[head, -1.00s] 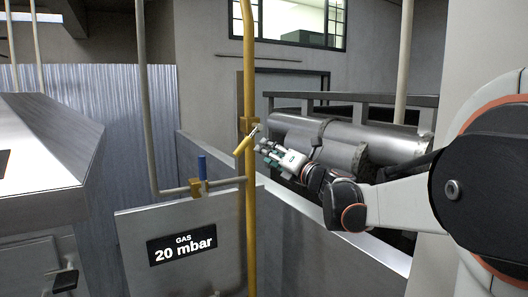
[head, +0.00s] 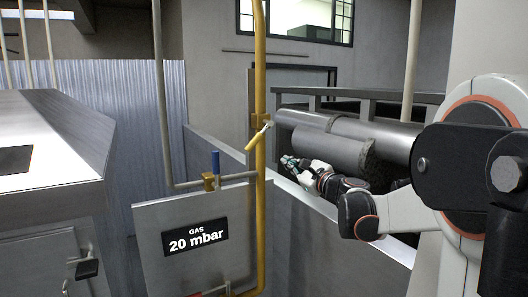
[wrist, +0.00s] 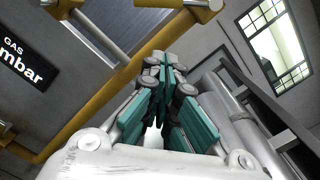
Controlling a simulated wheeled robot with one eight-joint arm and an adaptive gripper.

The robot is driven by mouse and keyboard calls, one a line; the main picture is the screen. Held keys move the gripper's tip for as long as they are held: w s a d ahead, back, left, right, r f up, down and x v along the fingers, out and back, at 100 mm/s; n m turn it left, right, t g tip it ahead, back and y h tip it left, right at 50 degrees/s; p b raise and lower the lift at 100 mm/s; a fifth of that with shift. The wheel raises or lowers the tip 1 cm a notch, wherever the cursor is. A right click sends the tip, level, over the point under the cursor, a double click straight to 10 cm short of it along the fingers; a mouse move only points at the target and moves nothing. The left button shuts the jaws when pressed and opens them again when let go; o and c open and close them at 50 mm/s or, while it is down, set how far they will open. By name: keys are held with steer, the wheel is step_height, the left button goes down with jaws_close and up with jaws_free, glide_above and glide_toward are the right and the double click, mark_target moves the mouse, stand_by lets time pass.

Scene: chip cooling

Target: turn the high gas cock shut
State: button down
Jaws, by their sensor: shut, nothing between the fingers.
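The high gas cock sits on the yellow vertical gas pipe (head: 260,80). Its yellow-sleeved lever (head: 257,138) slants across the pipe, with its bare metal end up to the right and its sleeve end down to the left. My gripper (head: 286,160) is right of the lever and a little lower, apart from it, with nothing held. In the wrist view my gripper's green-padded fingers (wrist: 161,62) are together at the tips. The yellow pipe (wrist: 120,80) runs diagonally behind them there. The lever cannot be made out in that view.
A lower cock with a blue handle (head: 216,162) joins a grey side pipe. The GAS 20 mbar panel (head: 150,230) stands below it. Large metal cylinders (head: 350,140) lie behind my arm, beyond a low wall (head: 310,215). A steel cabinet (head: 50,140) stands at left.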

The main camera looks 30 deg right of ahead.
mark_target(258, 135)
steer(key=w+a+r+n+p, duration=0.2)
steer(key=w+a+p, duration=0.1)
steer(key=w, duration=0.7)
steer(key=shift+w+r+p, duration=0.2)
steer(key=shift+p, duration=0.45)
steer(key=shift+s+a, duration=0.1)
steer(key=shift+a+m, duration=0.1)
steer(key=shift+m, duration=0.2)
